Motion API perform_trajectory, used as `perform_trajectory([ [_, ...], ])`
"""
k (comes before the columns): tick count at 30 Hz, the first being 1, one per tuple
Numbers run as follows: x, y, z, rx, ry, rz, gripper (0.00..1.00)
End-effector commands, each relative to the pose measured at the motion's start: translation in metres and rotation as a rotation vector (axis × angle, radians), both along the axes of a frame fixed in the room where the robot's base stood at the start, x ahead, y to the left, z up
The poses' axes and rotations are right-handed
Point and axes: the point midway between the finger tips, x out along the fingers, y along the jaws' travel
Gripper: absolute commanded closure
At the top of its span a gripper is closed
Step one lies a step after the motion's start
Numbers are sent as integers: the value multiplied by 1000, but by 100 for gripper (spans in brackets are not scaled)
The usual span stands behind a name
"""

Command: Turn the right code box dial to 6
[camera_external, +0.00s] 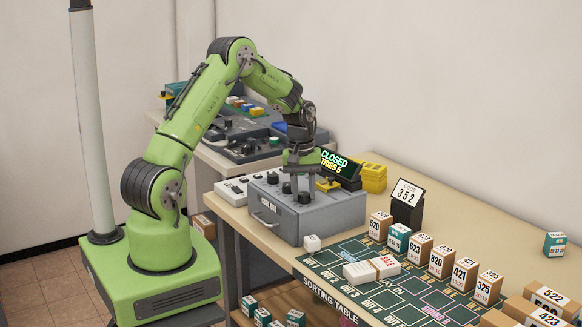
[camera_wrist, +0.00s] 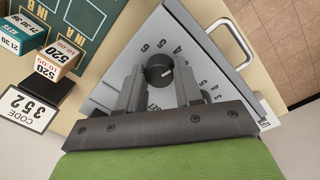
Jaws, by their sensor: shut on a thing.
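The grey code box (camera_external: 335,212) stands on the table with a row of dark dials on its sloped top. The right dial (camera_external: 304,198) is the nearest of them, at my fingertips. In the wrist view this dial (camera_wrist: 158,72) sits between my fingers, with the digits 6, 5 and 4 printed around its upper side. A pale pointer mark shows on its right part; I cannot read which digit it points at. My gripper (camera_external: 298,182) points down over the box and is shut on the dial. The contact itself is hard to see.
A drawer handle (camera_wrist: 232,40) sticks out at the box's front. A card reading CODE 352 (camera_external: 407,200) stands to the right, behind the green sorting mat (camera_external: 352,247) and several numbered boxes. A lit display (camera_external: 340,164) is behind the box.

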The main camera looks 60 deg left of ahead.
Motion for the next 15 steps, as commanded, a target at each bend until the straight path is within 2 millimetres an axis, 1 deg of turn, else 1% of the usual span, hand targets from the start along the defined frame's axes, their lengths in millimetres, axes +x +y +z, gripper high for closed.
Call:
perform_trajectory([
  [15, 2, -1, 0, 1, -6, 487, 96],
])
